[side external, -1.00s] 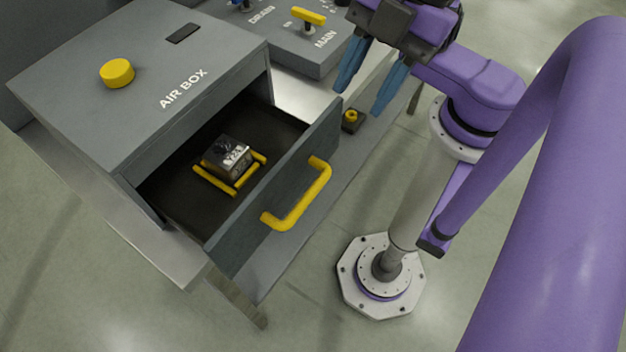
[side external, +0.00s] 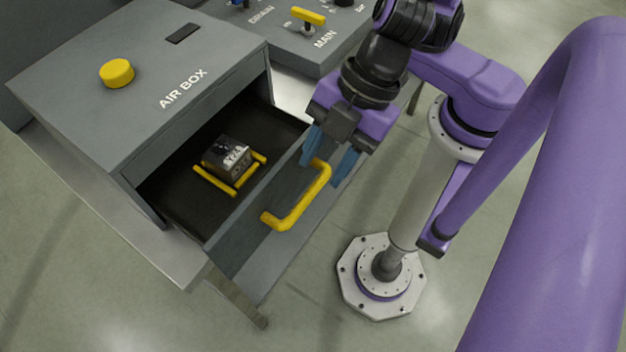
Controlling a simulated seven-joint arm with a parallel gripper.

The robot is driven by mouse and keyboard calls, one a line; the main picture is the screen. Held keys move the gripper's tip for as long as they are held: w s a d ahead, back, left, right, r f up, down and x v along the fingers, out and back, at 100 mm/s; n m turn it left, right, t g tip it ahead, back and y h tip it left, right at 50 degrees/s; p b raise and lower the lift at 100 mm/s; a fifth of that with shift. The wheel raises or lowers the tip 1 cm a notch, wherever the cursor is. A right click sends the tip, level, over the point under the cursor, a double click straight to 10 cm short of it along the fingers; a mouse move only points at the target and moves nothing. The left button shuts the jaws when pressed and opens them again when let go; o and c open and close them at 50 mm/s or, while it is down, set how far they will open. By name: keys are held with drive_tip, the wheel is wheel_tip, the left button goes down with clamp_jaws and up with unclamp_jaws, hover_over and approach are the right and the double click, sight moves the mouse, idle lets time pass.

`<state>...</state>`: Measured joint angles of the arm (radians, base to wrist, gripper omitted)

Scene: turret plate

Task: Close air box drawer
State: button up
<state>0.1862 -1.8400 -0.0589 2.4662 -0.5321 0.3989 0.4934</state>
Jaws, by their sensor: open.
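The air box (side external: 130,110) is a grey cabinet on the left with its name on top. Its drawer (side external: 262,225) is pulled out toward the lower right, with a yellow bar handle (side external: 298,200) on the front. My gripper (side external: 328,172) is open, pointing down at the far end of the handle. One blue finger overlaps the top of the drawer front and the other is on the outer side, just right of the handle's end. I cannot tell whether either finger touches. Inside the drawer, a small metal block (side external: 228,158) sits in a yellow cradle (side external: 215,180).
A yellow knob (side external: 117,73) and a black rectangle (side external: 183,33) are on the box top. Behind stands a grey panel (side external: 290,45) marked MAIN with a yellow lever (side external: 308,16).

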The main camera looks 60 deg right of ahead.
sight(308, 195)
drive_tip(key=shift+x, duration=2.75)
clamp_jaws()
